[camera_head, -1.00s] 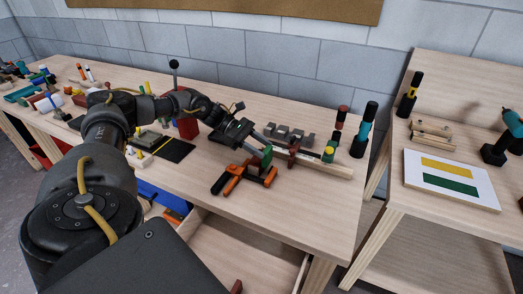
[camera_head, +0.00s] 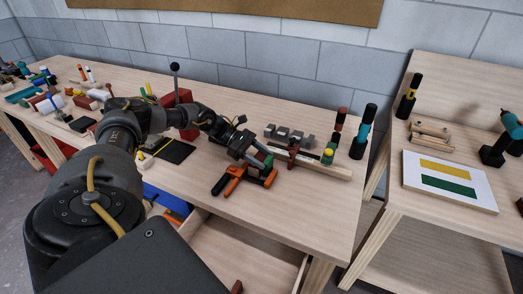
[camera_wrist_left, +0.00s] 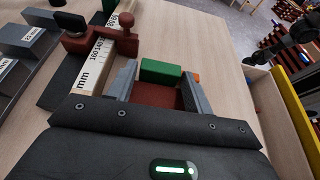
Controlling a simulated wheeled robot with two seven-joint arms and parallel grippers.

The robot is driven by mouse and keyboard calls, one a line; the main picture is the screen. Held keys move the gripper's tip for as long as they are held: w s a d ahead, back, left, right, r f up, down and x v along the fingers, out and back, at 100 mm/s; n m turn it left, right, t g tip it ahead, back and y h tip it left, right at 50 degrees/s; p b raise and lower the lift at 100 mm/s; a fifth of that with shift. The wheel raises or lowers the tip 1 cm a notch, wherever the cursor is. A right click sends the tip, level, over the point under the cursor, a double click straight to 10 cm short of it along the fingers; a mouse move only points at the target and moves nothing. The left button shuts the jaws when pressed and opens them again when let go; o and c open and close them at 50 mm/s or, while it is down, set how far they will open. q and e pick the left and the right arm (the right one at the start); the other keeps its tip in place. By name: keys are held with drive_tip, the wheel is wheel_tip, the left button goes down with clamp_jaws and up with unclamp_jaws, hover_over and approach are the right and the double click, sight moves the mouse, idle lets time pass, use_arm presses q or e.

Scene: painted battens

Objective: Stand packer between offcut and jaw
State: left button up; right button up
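A green block (camera_head: 268,161) stands at the orange and black clamp (camera_head: 243,182) on the bench. My left gripper (camera_head: 260,153) is low over the clamp, pointing down and right. In the left wrist view its two grey fingers (camera_wrist_left: 160,84) are apart. A red-brown block (camera_wrist_left: 155,96) lies between them, and the green block (camera_wrist_left: 160,70) shows just beyond the fingertips. Whether the fingers touch the red-brown block is not clear. A bit of orange (camera_wrist_left: 197,77) shows beside the right finger.
A pale bar marked in mm (camera_wrist_left: 88,72), with a red-brown slider (camera_head: 293,153), lies close beside the gripper. Grey blocks (camera_head: 290,135) stand behind it, and dark-topped cylinders (camera_head: 363,132) at the right. An open drawer (camera_head: 240,247) is below. The front right benchtop is clear.

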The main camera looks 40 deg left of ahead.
use_arm(q)
drive_tip(key=shift+o, duration=1.4)
drive_tip(key=shift+r, duration=0.15)
drive_tip(key=shift+a+r, duration=0.1)
drive_tip(key=shift+a, duration=0.2)
drive_tip(key=b+v, duration=0.1)
drive_tip(key=v, duration=0.4)
drive_tip(key=shift+s+a+r, duration=0.1)
drive_tip(key=shift+a+r, duration=0.05)
drive_tip(key=shift+s+a+r+b, duration=0.15)
drive_tip(key=shift+a+r+b, duration=0.15)
drive_tip(key=shift+a, duration=0.25)
drive_tip(key=shift+s+a, duration=0.1)
